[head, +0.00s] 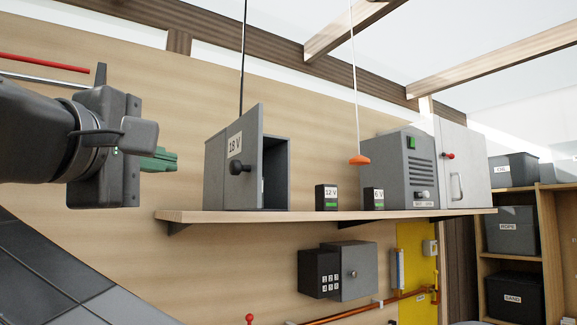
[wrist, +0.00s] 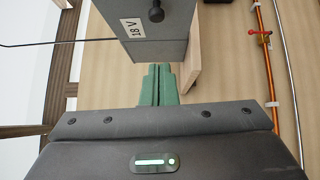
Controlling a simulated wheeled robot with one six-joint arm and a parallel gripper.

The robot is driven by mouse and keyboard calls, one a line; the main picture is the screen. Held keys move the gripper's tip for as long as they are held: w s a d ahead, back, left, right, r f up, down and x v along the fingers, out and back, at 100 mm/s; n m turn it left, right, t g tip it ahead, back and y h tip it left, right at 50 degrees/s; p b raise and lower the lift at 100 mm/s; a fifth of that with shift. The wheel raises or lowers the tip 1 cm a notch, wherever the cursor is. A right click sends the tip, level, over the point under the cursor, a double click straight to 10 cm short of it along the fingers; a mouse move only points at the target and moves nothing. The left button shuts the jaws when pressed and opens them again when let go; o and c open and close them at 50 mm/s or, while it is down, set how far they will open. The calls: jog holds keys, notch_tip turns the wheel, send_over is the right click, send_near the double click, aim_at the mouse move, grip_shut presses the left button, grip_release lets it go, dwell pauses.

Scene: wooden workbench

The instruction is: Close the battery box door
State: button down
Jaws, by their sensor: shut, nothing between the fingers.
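The battery box (head: 277,172) is a grey box on a wooden shelf, with its interior partly visible on the right. Its door (head: 245,150) bears an "18 V" label and a dark round knob (head: 238,168), and stands open toward the camera. In the wrist view the labelled door (wrist: 150,25) and its knob (wrist: 156,12) are at the top. My gripper (head: 176,160) is left of the box, apart from it, with green fingers shut and empty. The fingers also show in the wrist view (wrist: 158,72), pointing toward the box.
The shelf (head: 320,215) also holds small batteries labelled 12 V (head: 326,197) and 6 V (head: 373,198), and a grey vented unit (head: 408,170). An orange pull handle (head: 359,160) hangs on a cord. A keypad box (head: 320,273) is below the shelf.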

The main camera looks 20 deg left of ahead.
aim_at(233, 161)
jog(key=w+d+p, duration=0.2)
jog(key=w, duration=0.7)
jog(key=shift+w+d+r, duration=0.15)
jog(key=shift+w+r, duration=0.1)
jog(key=shift+w, duration=0.1)
